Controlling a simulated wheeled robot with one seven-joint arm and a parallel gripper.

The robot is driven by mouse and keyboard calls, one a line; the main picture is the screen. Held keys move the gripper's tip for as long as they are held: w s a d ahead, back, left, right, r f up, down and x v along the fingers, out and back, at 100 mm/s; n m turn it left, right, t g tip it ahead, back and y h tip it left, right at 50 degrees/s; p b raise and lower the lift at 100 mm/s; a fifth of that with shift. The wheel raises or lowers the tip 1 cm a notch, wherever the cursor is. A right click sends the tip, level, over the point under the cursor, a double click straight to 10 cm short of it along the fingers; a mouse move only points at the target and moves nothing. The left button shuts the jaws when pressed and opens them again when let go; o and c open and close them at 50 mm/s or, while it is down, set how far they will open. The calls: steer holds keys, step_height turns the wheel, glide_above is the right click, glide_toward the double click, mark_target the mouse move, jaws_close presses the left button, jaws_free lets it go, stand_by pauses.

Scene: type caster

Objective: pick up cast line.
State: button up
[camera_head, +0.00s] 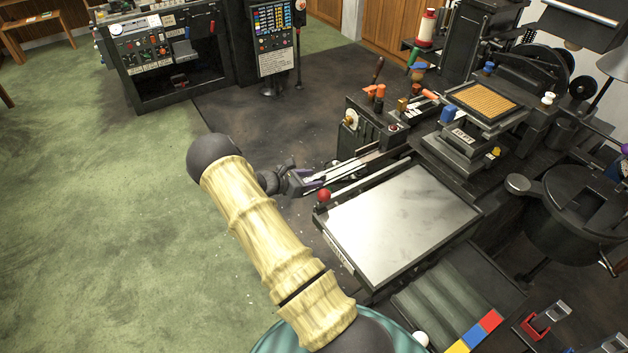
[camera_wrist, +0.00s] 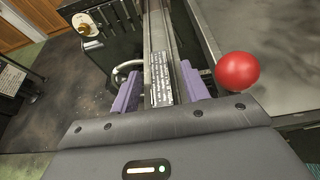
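The cast line (camera_wrist: 161,93) is a small grey metal slug with rows of raised lettering. In the wrist view it lies at the near end of a narrow metal channel (camera_wrist: 158,35). My gripper (camera_wrist: 160,88) has its two purple fingers on either side of the slug, with a visible gap on both sides, so it looks open. In the head view my gripper (camera_head: 308,181) is at the left end of the machine's rail, and the slug cannot be made out there.
A red ball knob (camera_wrist: 237,71) stands close to the right finger; it also shows in the head view (camera_head: 323,195). A flat metal plate (camera_head: 400,225) lies to the right. A black control panel (camera_head: 155,50) stands at the back left. Green floor (camera_head: 90,220) is clear at left.

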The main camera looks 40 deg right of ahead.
mark_target(310, 179)
jaws_close()
steer(key=shift+r, duration=0.15)
step_height(310, 179, up, 10)
steer(key=b, duration=0.2)
stand_by(0.3)
stand_by(0.4)
